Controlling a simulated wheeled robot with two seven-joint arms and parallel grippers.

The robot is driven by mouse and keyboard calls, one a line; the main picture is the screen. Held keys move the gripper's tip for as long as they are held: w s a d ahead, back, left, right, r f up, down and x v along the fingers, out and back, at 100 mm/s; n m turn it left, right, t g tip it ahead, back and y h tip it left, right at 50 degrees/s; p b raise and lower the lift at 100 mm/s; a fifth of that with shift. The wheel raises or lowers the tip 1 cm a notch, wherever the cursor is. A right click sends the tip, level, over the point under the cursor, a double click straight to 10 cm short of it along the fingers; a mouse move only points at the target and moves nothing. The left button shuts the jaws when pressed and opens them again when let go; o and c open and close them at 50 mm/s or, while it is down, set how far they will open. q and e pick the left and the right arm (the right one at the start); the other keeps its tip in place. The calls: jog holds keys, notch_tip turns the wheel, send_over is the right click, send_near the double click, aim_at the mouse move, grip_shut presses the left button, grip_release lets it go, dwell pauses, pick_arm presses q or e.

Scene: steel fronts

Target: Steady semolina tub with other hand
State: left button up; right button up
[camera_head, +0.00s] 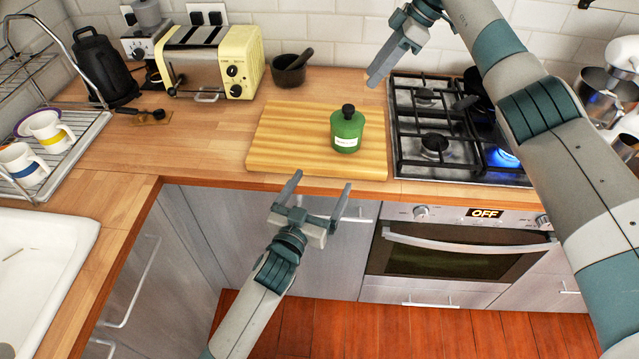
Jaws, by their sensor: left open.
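The semolina tub, a green tub (346,133) with a dark round knob on top and a white label too small to read, stands upright on the wooden board (275,140). My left gripper (322,180) is open and empty. It appears in front of the counter edge, below the tub in the picture, with its fingers pointing towards the board and apart from the tub. My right gripper (378,76) is up at the top, over the back of the counter near the hob, apart from the tub. Its finger spacing is unclear, and nothing shows in it.
The gas hob (435,165) is right of the board, with a blue flame (503,157) at one burner. A mortar (288,72) and yellow toaster (210,62) stand behind. A dish rack (70,150) is at left. Counter left of the board is mostly clear.

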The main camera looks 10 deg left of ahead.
aim_at(341, 143)
pick_arm(q)
jog(key=shift+r, duration=0.5)
jog(key=shift+w, duration=0.2)
jog(key=x, duration=1.7)
jog(key=shift+d, duration=0.1)
jog(key=c, duration=1.3)
jog(key=shift+c, duration=0.2)
